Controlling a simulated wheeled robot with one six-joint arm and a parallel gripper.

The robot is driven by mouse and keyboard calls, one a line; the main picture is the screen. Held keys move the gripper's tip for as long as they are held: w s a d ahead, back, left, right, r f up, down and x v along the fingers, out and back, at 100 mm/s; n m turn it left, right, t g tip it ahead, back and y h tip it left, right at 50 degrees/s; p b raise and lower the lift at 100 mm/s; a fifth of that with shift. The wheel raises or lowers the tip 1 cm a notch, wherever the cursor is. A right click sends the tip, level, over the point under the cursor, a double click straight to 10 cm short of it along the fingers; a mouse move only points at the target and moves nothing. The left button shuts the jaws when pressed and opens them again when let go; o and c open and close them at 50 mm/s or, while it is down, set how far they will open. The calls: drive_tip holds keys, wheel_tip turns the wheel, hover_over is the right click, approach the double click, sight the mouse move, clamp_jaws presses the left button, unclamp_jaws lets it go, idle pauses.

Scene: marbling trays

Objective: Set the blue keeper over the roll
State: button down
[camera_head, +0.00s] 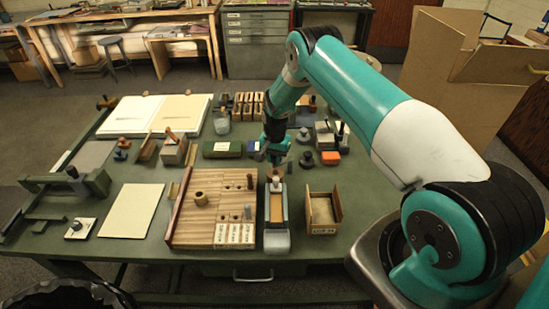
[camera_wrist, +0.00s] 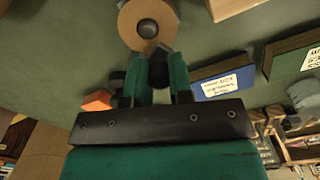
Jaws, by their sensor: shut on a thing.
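My gripper (camera_wrist: 158,62) is shut on a small dark thing (camera_wrist: 158,73), mostly hidden between the green fingers; its colour and full shape cannot be told. In the head view my gripper (camera_head: 274,156) is low over the table, just behind the roll. The tan roll (camera_wrist: 128,23), with a pale ring and dark centre, lies just beyond the fingertips in the wrist view. In the head view the roll (camera_head: 276,172) is at the far end of a narrow grey-blue tray (camera_head: 277,242). I cannot surely pick out the blue keeper.
A blue box with a white label (camera_wrist: 210,92) lies beside my gripper, near a green box (camera_head: 222,149). An orange block (camera_head: 330,158) is to the right. A slatted wooden board (camera_head: 215,200) and an open wooden box (camera_head: 322,210) flank the grey-blue tray.

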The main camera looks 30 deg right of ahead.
drive_tip(key=n+b, duration=0.1)
drive_tip(key=s+b, duration=0.1)
drive_tip(key=shift+f+n+b, duration=0.25)
drive_tip(key=shift+n+b, duration=0.1)
drive_tip(key=shift+n, duration=0.05)
drive_tip(key=shift+s+r+n+b, duration=0.25)
drive_tip(key=shift+s+n+b, duration=0.15)
drive_tip(key=shift+n, duration=0.4)
drive_tip(key=c, duration=1)
unclamp_jaws()
drive_tip(key=shift+r, duration=0.1)
wheel_tip(320, 180, up, 17)
drive_tip(key=b, duration=0.4)
drive_tip(key=shift+r, duration=0.15)
